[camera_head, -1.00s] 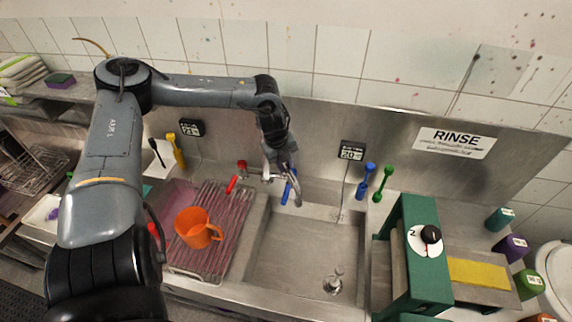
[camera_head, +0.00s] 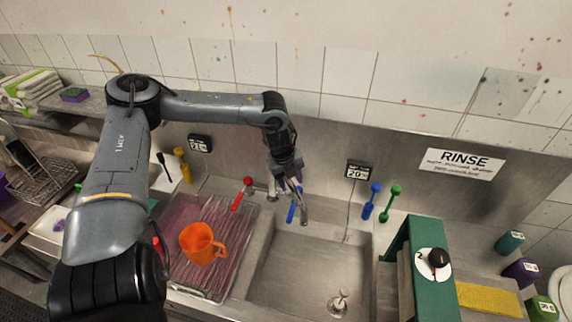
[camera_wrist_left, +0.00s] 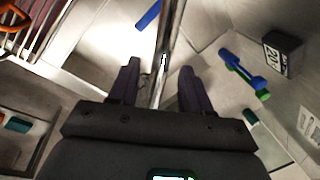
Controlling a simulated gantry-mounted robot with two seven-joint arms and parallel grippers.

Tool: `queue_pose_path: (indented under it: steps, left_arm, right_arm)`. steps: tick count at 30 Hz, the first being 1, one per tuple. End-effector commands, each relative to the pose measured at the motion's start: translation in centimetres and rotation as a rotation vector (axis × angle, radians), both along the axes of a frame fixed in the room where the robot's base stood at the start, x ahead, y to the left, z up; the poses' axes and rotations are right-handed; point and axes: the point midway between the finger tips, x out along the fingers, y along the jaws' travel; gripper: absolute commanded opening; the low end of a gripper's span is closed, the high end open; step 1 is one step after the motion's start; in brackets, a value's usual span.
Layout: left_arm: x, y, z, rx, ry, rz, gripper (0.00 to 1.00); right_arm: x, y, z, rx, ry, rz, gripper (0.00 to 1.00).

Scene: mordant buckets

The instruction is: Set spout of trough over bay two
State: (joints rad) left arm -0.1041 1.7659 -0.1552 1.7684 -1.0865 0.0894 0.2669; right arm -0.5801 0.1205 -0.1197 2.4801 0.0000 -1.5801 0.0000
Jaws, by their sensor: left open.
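The metal spout (camera_head: 304,213) hangs over the steel trough (camera_head: 322,264), near its back edge. A red tap lever (camera_head: 241,194) and a blue tap lever (camera_head: 292,211) flank the tap base. My left gripper (camera_head: 291,182) is at the spout, partly hidden by my own wrist. In the left wrist view its two dark fingers (camera_wrist_left: 157,88) are open, with the spout (camera_wrist_left: 165,55) between them. A gap shows on each side, and I cannot tell if either finger touches it. No readable bay number shows on the trough. My right gripper is not in view.
Blue (camera_head: 371,200) and green (camera_head: 390,203) brushes lean at the back near a small display (camera_head: 359,171). The trough's interior is largely clear.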

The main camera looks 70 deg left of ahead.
Motion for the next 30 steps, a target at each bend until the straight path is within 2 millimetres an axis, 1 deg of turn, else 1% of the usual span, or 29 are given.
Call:
queue_pose_path:
  steps: [1,5,15,18,24,30]
  left_arm:
    - [0.0,0.0,0.7,0.001,-0.004,-0.001,0.48]
    - [-0.3,0.0,1.9,-0.001,-0.005,-0.001,0.48]
    - [-1.4,0.0,7.0,0.002,-0.003,0.0,0.48]
    - [-1.6,0.0,8.1,0.001,-0.001,0.0,0.48]
    - [-1.9,-0.1,9.4,0.0,0.0,0.0,0.48]
    - [-2.0,-0.1,9.6,-0.001,0.001,0.001,0.48]
  right_arm:
    - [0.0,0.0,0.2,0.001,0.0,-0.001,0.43]
    - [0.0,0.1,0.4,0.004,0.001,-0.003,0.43]
    - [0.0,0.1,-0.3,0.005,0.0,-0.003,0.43]
    - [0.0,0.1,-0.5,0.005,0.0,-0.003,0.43]
    - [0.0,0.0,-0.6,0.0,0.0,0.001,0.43]
    - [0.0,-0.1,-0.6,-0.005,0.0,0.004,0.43]
